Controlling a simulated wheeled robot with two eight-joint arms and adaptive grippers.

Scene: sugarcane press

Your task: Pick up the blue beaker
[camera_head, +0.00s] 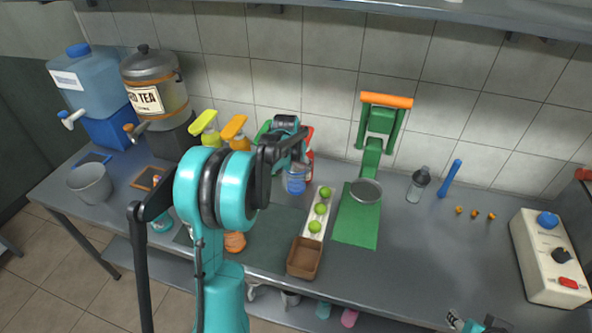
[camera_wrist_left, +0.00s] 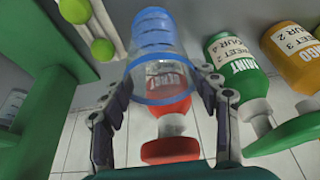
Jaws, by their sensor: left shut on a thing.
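The blue beaker (camera_head: 295,183) is clear with blue bands and a blue rim. In the head view it is at the back of the counter, left of the limes. In the left wrist view the beaker (camera_wrist_left: 158,45) lies between the two fingers. My left gripper (camera_head: 290,155) is shut on its sides; it also shows in the left wrist view (camera_wrist_left: 168,85). I cannot tell whether the beaker's base touches the counter. My right gripper (camera_head: 473,324) only partly shows at the bottom edge, and its fingers are unclear.
Flavour bottles (camera_wrist_left: 235,70) and a red bottle (camera_wrist_left: 167,148) stand close to the beaker. A white tray with limes (camera_head: 317,213) is just right of it, then a green press (camera_head: 373,150). A brown box (camera_head: 304,258) sits in front.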

